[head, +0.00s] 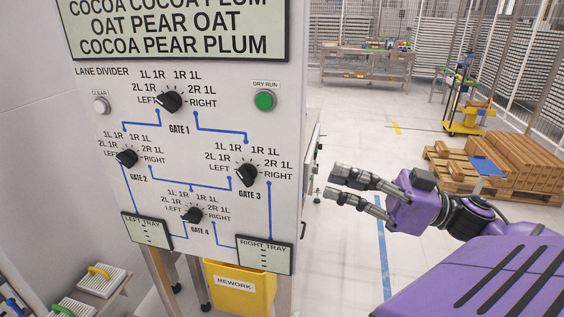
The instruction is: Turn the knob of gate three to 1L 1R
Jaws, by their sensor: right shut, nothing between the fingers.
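The gate three knob (244,175) is a black pointer knob on the right side of the white lane divider panel (85,135). Its labels run from LEFT through 2L 1R, 1L 1R, 1R 1L and 2R 1L to RIGHT. I cannot tell for sure which label its pointer faces. My right gripper (333,184) is shut and empty. It is in the air to the right of the panel, apart from the knob. My left gripper is not in view.
The panel also holds knobs for gate one (170,101), gate two (127,158) and gate four (192,215), and a green dry run button (265,101). A yellow rework bin (240,290) is below. A pallet of boxes (510,160) stands behind my right arm.

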